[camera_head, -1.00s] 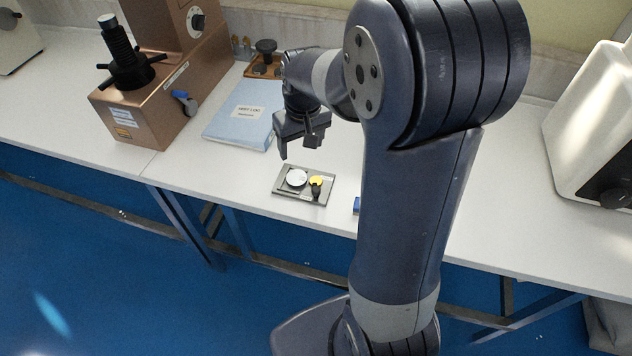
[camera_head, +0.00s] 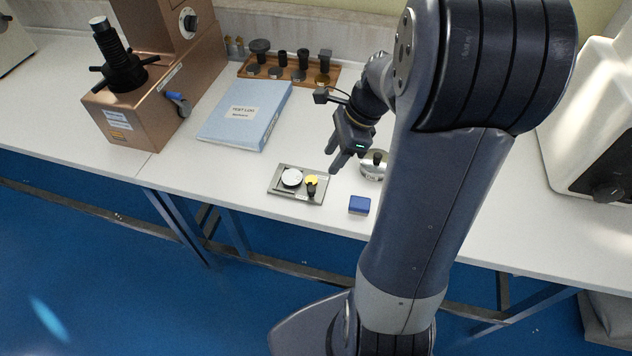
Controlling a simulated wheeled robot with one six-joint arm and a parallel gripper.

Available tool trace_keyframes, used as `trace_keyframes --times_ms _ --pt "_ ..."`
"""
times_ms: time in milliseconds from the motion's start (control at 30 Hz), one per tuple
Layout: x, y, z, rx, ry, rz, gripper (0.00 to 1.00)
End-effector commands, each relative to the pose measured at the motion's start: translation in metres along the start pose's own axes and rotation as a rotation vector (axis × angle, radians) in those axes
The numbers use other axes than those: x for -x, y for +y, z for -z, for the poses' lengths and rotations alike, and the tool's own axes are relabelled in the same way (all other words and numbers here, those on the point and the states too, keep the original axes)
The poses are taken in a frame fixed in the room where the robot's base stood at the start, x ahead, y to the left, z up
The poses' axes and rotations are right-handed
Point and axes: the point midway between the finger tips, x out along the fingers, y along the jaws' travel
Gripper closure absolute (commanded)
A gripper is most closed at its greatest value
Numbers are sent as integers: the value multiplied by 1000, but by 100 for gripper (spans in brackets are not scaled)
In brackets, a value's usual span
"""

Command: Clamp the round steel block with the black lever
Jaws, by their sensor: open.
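The round steel block (camera_head: 292,177) is a pale disc lying on a small dark grey clamp plate (camera_head: 282,193) near the bench's front edge. The black lever (camera_head: 311,188) sits just right of the disc on the same plate, by a yellow round part (camera_head: 312,180); its handle points toward the front edge. Whether the lever's clamp touches the disc is too small to tell. My gripper (camera_head: 336,168) is open and empty, pointing down above and to the right of the plate, apart from the lever.
A blue box (camera_head: 359,205) and a round metal piece with a black knob (camera_head: 373,166) stand right of the plate. A blue binder (camera_head: 245,114), a wooden rack (camera_head: 291,70) and a copper-coloured tester (camera_head: 140,110) are behind and left. A white machine (camera_head: 592,130) stands far right.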

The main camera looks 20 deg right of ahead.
Motion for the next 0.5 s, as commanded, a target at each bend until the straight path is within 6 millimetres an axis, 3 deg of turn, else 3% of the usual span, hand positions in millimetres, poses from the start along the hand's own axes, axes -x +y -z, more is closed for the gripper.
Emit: trace_keyframes --times_ms 167,500 --pt "-20 1 0 -9 -2 -6 59" --pt "-84 2 0 -6 0 -6 59"
